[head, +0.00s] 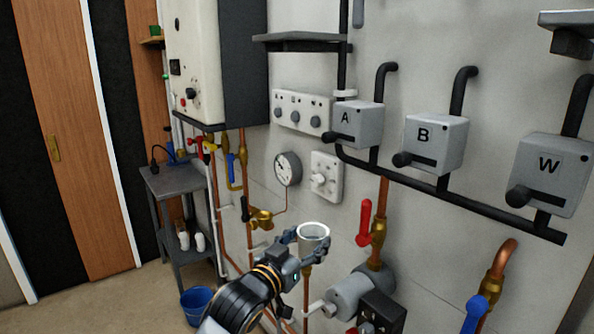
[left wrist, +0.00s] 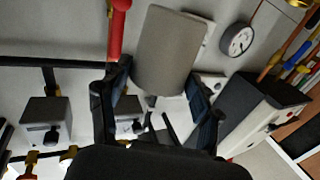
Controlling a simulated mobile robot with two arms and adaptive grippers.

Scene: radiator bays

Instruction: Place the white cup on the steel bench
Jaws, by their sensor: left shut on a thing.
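The white cup (head: 313,236) is held upright, its open rim up, in my left gripper (head: 307,241) in front of the wall pipes. In the left wrist view the cup (left wrist: 169,50) looks grey and sits between the two fingers of the left gripper (left wrist: 158,78), which is shut on it. The steel bench (head: 172,181) stands at the left against the wall, well apart from the cup. Its grey top carries a dark cable and a small blue item at the back. My right gripper does not show.
The bench's lower shelf holds small white items (head: 200,242). A blue bucket (head: 197,305) stands on the floor before it. A boiler (head: 215,65) hangs above. Copper pipes, a gauge (head: 288,169) and a red-handled valve (head: 365,222) are near the cup. Floor at left is clear.

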